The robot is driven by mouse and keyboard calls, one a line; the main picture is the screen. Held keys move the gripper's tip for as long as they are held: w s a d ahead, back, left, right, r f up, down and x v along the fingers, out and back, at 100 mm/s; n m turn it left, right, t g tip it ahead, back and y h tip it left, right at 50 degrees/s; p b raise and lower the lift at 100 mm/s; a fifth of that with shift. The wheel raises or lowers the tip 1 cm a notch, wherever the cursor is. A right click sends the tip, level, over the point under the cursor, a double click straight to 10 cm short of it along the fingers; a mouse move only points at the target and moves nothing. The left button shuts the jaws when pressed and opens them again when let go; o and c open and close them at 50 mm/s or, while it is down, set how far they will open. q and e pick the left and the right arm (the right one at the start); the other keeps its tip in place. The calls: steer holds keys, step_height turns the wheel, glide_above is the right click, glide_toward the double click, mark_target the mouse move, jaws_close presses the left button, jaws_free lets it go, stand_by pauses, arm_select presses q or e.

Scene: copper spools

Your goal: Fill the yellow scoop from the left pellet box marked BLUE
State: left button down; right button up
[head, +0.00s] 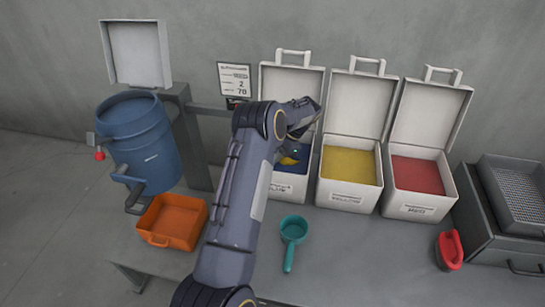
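The left pellet box (300,181) stands with its lid up and holds blue pellets; its label is partly covered by my arm. A small part of the yellow scoop (289,160) shows inside this box, over the blue pellets. The rest of the scoop is hidden behind my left arm. My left gripper (296,148) is down at the box opening by the scoop, mostly hidden by the arm and wrist. Its fingers are too small and covered to tell whether they grip the scoop. My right gripper is not in view.
Open boxes of yellow pellets (348,166) and red pellets (416,175) stand to the right. A teal scoop (294,231), a red scoop (450,250) and an orange bin (174,221) are on the bench. A blue drum (146,146) stands left, a grey tray (515,190) right.

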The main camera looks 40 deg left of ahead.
arm_select(q)
step_height(320, 180, up, 3)
steer(key=shift+s+r+p, duration=0.1)
steer(key=shift+s+p, duration=0.05)
steer(key=shift+p, duration=0.55)
steer(key=shift+a+r, duration=0.1)
steer(key=shift+r, duration=0.15)
steer(key=shift+t, duration=0.9)
steer(key=r, duration=0.1)
steer(key=s+r, duration=0.1)
steer(key=r+b, duration=0.1)
steer(key=shift+s+a+r, duration=0.2)
steer(key=shift+s+r, duration=0.15)
steer(key=shift+s+a+r+t+h+b, duration=0.1)
steer(key=shift+s+r+t+h+b, duration=0.25)
steer(key=shift+r, duration=0.35)
steer(key=shift+s+a+r+t+h+b, duration=0.15)
steer(key=shift+s+r+t+b, duration=0.25)
steer(key=shift+r, duration=0.35)
steer(key=shift+s+a+r+t+h+b, duration=0.1)
steer(key=shift+s+r+t+h+b, duration=0.25)
steer(key=shift+r+t, duration=0.3)
steer(key=shift+r+y, duration=0.1)
steer(key=shift+y, duration=0.15)
steer(key=shift+r+n+t, duration=0.3)
steer(key=shift+r+t, duration=0.3)
steer(key=shift+r, duration=0.4)
steer(key=shift+s, duration=0.1)
